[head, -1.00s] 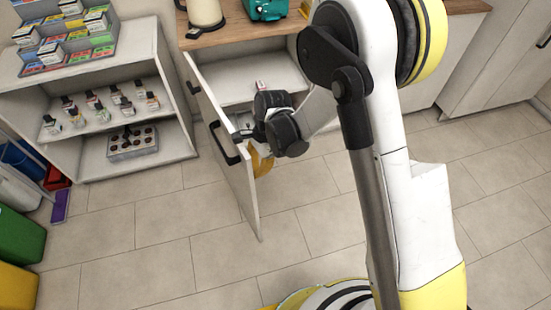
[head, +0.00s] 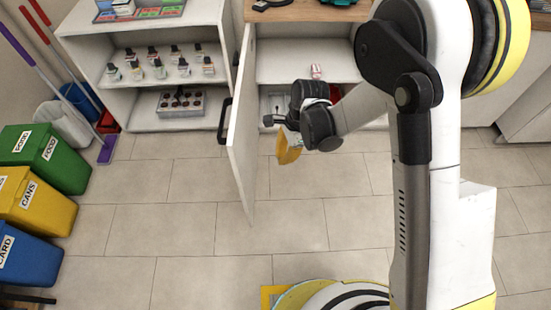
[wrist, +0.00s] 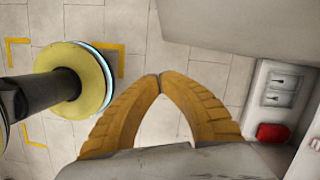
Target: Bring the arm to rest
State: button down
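My gripper (head: 289,150) has yellow fingers and hangs in front of the open cabinet, to the right of the door. In the wrist view its two fingertips (wrist: 160,78) meet, with nothing seen between them. The arm is still bent and reaches toward the cabinet. The cabinet door (head: 242,135) stands open, its dark handle (head: 225,121) on the left face, apart from the fingers.
A small red-and-white item (head: 316,71) lies on the cabinet shelf. A red item (wrist: 272,132) shows low at right in the wrist view. Open shelves with small bottles (head: 158,69) stand left. Green (head: 45,158), yellow and blue bins line the left. The floor between is clear.

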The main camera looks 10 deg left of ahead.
jog(key=s+d+p+v, duration=0.1)
jog(key=p+v, duration=0.3)
jog(key=v, duration=0.6)
jog(key=shift+w+d+p, duration=0.2)
jog(key=shift+w+p, duration=0.05)
jog(key=shift+p, duration=0.1)
